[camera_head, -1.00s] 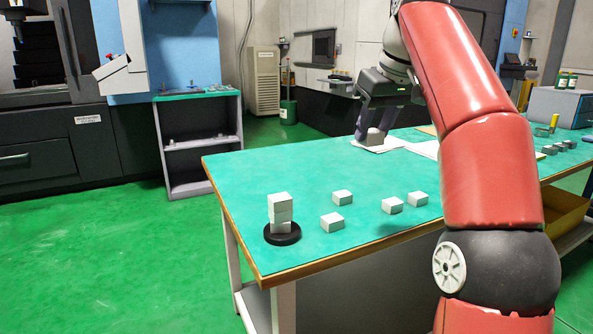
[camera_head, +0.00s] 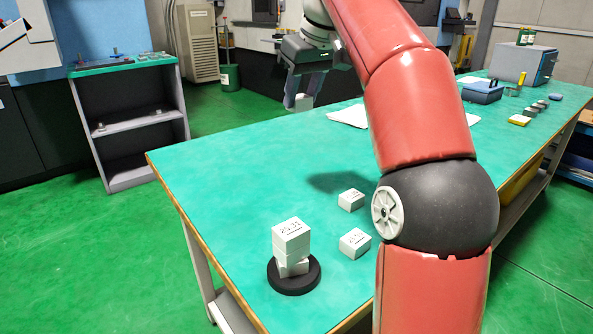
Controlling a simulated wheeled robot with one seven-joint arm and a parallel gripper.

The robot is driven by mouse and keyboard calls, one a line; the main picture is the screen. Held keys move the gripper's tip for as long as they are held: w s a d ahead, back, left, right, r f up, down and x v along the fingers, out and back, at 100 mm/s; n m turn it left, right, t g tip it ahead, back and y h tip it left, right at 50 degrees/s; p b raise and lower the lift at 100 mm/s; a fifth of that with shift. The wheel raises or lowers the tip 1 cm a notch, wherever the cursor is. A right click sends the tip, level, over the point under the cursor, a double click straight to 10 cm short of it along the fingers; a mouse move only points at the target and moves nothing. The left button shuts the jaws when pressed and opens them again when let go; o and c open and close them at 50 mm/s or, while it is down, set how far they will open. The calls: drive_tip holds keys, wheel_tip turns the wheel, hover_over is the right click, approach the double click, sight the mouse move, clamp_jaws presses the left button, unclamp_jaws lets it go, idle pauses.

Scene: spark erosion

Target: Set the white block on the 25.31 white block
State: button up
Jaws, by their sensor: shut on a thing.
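The 25.31 white block (camera_head: 291,232) tops a small stack of white blocks standing on a round black base (camera_head: 294,281) near the table's left front edge. The number shows on its upper face. My gripper (camera_head: 301,99) is raised over the far side of the green table, behind and above the stack. It is shut on a small whitish block (camera_head: 304,102), held between the fingers and partly hidden by them. The held block is apart from the stack.
Two loose white blocks, one farther back (camera_head: 351,199) and one nearer (camera_head: 355,242), lie right of the stack. My arm hides the table's middle. A blue case (camera_head: 483,92) and several small blocks lie at the far right.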

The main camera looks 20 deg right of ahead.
sight(297, 186)
wheel_tip(297, 186, down, 18)
drive_tip(key=b, duration=0.3)
drive_tip(key=shift+r, duration=0.25)
drive_tip(key=shift+f, duration=0.2)
drive_tip(key=o, duration=1.1)
